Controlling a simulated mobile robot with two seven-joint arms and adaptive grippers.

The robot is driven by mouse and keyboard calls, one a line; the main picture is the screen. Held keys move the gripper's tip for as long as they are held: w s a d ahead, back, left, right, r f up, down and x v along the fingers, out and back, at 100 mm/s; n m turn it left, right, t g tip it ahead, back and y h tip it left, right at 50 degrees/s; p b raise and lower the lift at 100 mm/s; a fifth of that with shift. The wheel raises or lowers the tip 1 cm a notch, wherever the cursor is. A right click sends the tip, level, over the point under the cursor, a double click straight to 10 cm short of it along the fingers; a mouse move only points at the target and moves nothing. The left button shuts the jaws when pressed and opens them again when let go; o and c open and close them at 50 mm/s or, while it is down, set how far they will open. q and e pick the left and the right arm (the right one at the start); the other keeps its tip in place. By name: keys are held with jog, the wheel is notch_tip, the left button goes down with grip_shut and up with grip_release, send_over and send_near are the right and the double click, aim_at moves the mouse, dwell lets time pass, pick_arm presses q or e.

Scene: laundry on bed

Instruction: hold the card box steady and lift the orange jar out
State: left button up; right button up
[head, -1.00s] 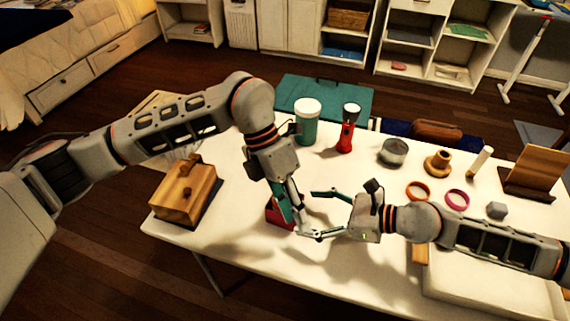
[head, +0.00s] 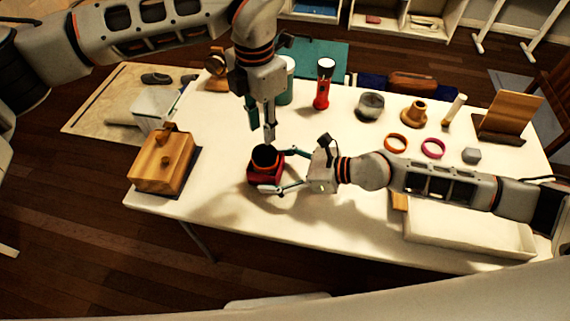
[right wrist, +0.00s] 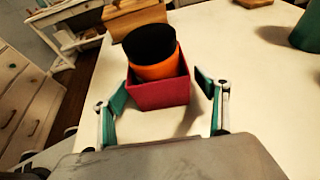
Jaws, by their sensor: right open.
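The red card box (head: 258,180) stands near the front edge of the white table. It also shows in the right wrist view (right wrist: 160,94). The orange jar (right wrist: 156,70) with a black top sits in the box and sticks out above its rim; its lower part is hidden. In the head view its dark top (head: 265,157) shows. My right gripper (head: 281,171) is open, its fingers spread on either side of the box; the wrist view shows gaps beside the box. My left gripper (head: 262,138) hangs just above the jar, fingers pointing down; its opening is unclear.
A wooden box (head: 161,165) stands left of the card box. A green-and-white cup (head: 286,88), red flashlight (head: 323,85), grey tin (head: 370,106) and rings (head: 396,143) stand further back and right. A white tray (head: 470,232) lies at front right. Table between is clear.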

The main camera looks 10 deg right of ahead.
jog(key=shift+x, duration=1.25)
jog(key=c, duration=1.2)
